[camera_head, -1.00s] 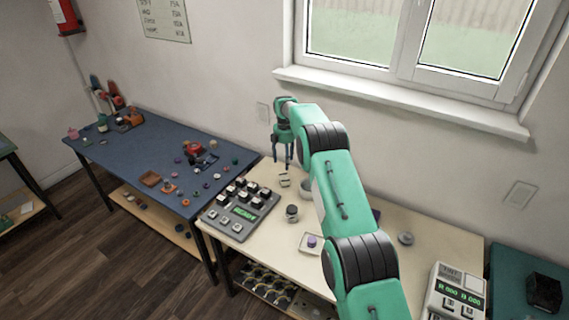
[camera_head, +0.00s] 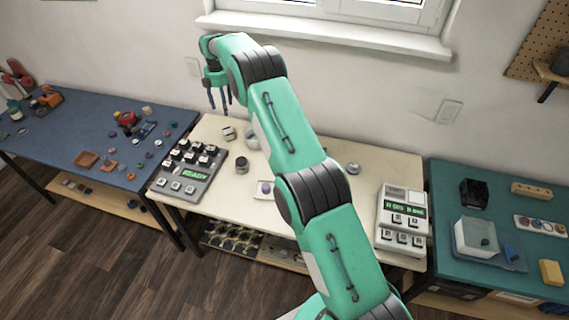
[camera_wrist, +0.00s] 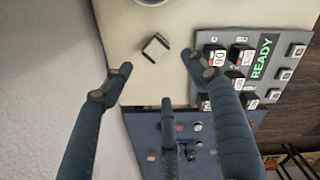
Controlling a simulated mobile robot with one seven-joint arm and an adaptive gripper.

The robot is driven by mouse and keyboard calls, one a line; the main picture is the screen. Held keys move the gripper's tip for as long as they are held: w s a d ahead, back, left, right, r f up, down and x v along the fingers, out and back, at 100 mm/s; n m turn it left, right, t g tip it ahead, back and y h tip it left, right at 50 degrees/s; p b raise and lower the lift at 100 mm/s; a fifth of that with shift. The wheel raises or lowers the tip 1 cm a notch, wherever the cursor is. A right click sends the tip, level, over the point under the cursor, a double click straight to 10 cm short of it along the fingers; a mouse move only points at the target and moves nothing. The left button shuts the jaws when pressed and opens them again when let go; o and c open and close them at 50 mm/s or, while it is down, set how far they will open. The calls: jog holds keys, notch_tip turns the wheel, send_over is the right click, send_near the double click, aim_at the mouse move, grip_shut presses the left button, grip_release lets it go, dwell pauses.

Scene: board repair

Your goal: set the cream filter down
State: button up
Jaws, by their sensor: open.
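A small cream block with a dark side, which looks like the cream filter (camera_head: 229,132), rests on the pale worktop (camera_head: 330,210) near its back left. In the wrist view the cream filter (camera_wrist: 156,47) lies alone on the bare top, apart from the fingers. My gripper (camera_head: 221,107) hangs above it, pointing down. Its fingers (camera_wrist: 157,68) are spread and hold nothing. The grey panel (camera_head: 188,171) with a green READY display and several black and white blocks stands beside the filter, to its left in the head view.
A dark round jar (camera_head: 241,164) and a white bowl (camera_head: 251,139) stand near the filter. A blue table (camera_head: 70,133) with small parts is at left. A meter (camera_head: 402,218) stands at the worktop's right end. The wall is close behind.

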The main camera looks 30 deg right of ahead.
jog(key=s+a+r+m+t, duration=0.1)
jog(key=s+r+m, duration=0.1)
jog(key=s+r, duration=0.65)
jog(key=s+a+r+m, duration=0.15)
jog(key=s+r, duration=0.45)
jog(key=r, duration=0.6)
jog(key=s+r+m+t, duration=0.1)
jog(key=s+r+m, duration=0.2)
jog(key=s+r, duration=0.55)
jog(key=s+a+r+m+t, duration=0.1)
jog(key=s+r+m, duration=0.3)
jog(key=s, duration=1)
jog(key=s+a+r+m+t, duration=0.15)
jog(key=s+r, duration=0.35)
jog(key=s, duration=0.9)
jog(key=s+f+m, duration=0.2)
jog(key=s+f, duration=0.1)
jog(key=s, duration=0.6)
jog(key=s+f+m, duration=0.3)
jog(key=s+f, duration=0.1)
jog(key=s, duration=0.6)
jog(key=shift+a+t, duration=0.25)
jog(key=shift+t, duration=0.2)
